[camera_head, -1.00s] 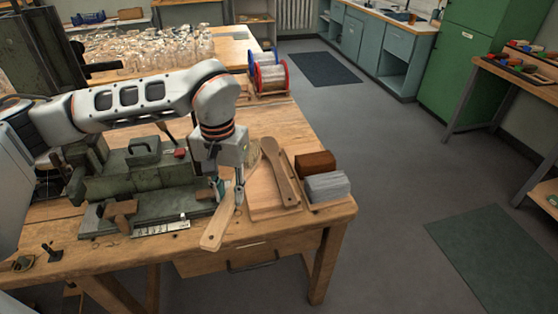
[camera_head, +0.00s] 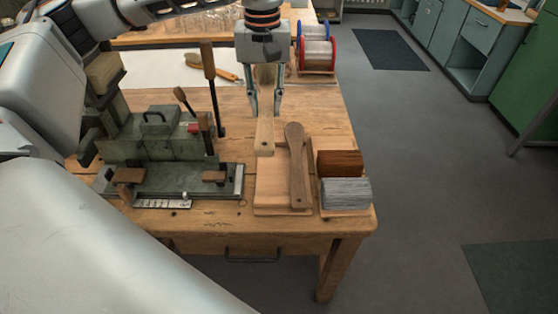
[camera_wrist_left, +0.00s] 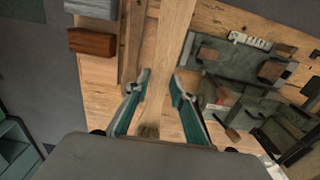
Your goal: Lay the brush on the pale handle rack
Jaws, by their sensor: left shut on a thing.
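My left gripper (camera_head: 265,112) is shut on the brush (camera_head: 264,138), a flat, light wooden handle with its hole end toward the front. In the left wrist view the handle (camera_wrist_left: 167,40) passes between the fingers, with brown bristles (camera_wrist_left: 149,130) near the palm. The pale handle rack (camera_head: 268,195) is a light wooden board at the table's front right. A darker wooden handle (camera_head: 296,165) lies along its right side. The brush's front end overlaps the rack's back left part in the head view; whether they touch I cannot tell. My right gripper is out of view.
A reddish-brown block (camera_head: 340,162) and a grey block (camera_head: 345,193) stand right of the rack. A green metal fixture (camera_head: 150,150) stands to its left. Wire spools (camera_head: 317,50) are at the back right. The rack's left part looks bare.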

